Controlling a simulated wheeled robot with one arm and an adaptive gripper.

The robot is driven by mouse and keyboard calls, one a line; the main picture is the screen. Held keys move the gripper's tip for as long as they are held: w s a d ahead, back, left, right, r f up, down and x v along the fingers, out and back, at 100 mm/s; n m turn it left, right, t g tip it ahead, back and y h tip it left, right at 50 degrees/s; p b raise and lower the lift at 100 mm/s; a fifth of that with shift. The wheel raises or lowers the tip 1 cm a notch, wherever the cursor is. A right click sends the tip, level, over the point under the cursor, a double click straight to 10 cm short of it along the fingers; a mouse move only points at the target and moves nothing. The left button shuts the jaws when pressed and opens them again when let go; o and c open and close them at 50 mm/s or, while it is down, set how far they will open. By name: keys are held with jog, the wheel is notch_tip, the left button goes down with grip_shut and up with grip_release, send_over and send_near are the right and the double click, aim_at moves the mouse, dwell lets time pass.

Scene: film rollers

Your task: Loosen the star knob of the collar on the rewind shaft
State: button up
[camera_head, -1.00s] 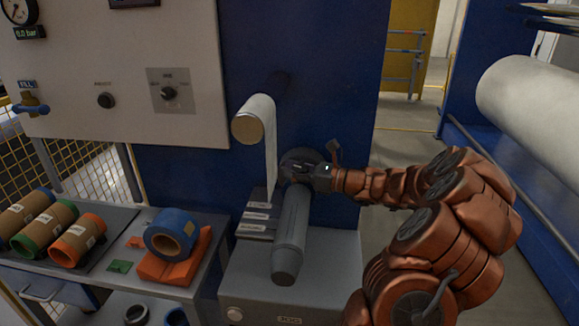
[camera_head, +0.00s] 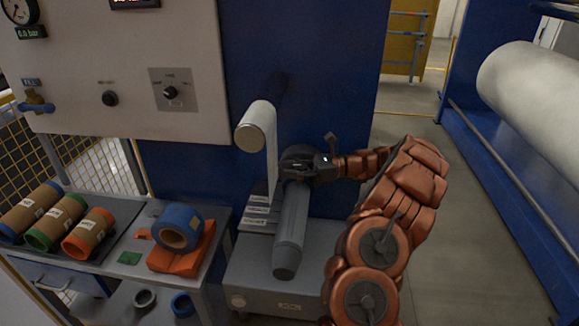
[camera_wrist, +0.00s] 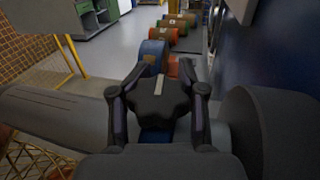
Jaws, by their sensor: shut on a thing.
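The grey rewind shaft (camera_head: 291,228) points out from the blue machine wall toward me. In the wrist view, the black star knob (camera_wrist: 160,97), with a pale stripe on top, sits between the two fingers of my gripper (camera_wrist: 159,92). The fingers are shut on it from both sides. In the head view my gripper (camera_head: 300,165) is at the shaft's inner end, and it hides the knob and most of the collar. A large dark round part (camera_wrist: 275,130) stands at the right of the wrist view; I cannot tell if it is the collar.
A white film roller (camera_head: 257,125) sticks out above the shaft, with film hanging close to my gripper. A bench at left holds a blue roll (camera_head: 178,226) on an orange block (camera_head: 181,258) and several cores (camera_head: 58,222). A grey cabinet (camera_head: 270,280) stands below the shaft.

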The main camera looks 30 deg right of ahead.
jog(key=shift+d+g, duration=0.1)
jog(key=shift+g, duration=0.2)
jog(key=o, duration=0.9)
jog(key=shift+s, duration=0.1)
jog(key=shift+o, duration=0.2)
jog(key=shift+r, duration=0.1)
notch_tip(320, 180, up, 10)
dwell(0.4)
